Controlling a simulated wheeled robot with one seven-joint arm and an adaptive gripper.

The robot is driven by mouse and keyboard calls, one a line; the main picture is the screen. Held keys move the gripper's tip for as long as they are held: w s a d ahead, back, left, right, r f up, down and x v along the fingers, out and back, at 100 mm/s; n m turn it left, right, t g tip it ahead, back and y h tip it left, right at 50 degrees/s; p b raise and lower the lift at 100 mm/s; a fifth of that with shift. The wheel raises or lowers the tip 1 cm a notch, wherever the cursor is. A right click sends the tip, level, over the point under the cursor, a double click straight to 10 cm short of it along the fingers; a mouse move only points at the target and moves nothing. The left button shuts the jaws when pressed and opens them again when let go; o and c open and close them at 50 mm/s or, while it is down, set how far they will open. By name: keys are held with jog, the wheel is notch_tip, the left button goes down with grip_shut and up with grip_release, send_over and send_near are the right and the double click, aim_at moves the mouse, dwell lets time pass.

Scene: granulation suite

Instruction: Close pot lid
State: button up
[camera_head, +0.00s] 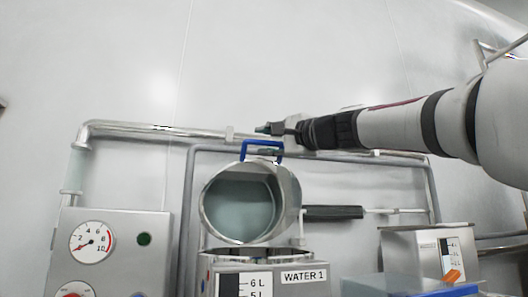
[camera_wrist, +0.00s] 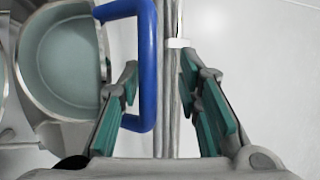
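The pot lid (camera_head: 287,200) is raised upright above the WATER 1 pot (camera_head: 308,262), its round greenish-grey hollow inside facing the camera. A blue handle (camera_head: 262,144) stands on its top edge. In the wrist view, the lid (camera_wrist: 62,70) is at the upper left and the blue handle (camera_wrist: 147,65) reaches down between my fingers. My gripper (camera_head: 266,128) is at the handle, at its upper edge in the head view. In the wrist view, my gripper (camera_wrist: 165,100) is open with teal pads on either side of the handle bar, nearer the left finger. Contact with the handle is unclear.
Metal pipes (camera_head: 150,129) run along the wall behind the lid. A gauge panel (camera_head: 118,222) stands at left. Another steel container (camera_head: 400,240) with a level scale is at right, near a dark-gripped bar (camera_head: 333,212). The wall area above is clear.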

jog(key=s+d+f+b, duration=0.6)
jog(key=s+d, duration=0.1)
jog(key=s, duration=0.1)
jog(key=shift+s+d, duration=0.15)
jog(key=shift+d, duration=0.05)
dwell(1.2)
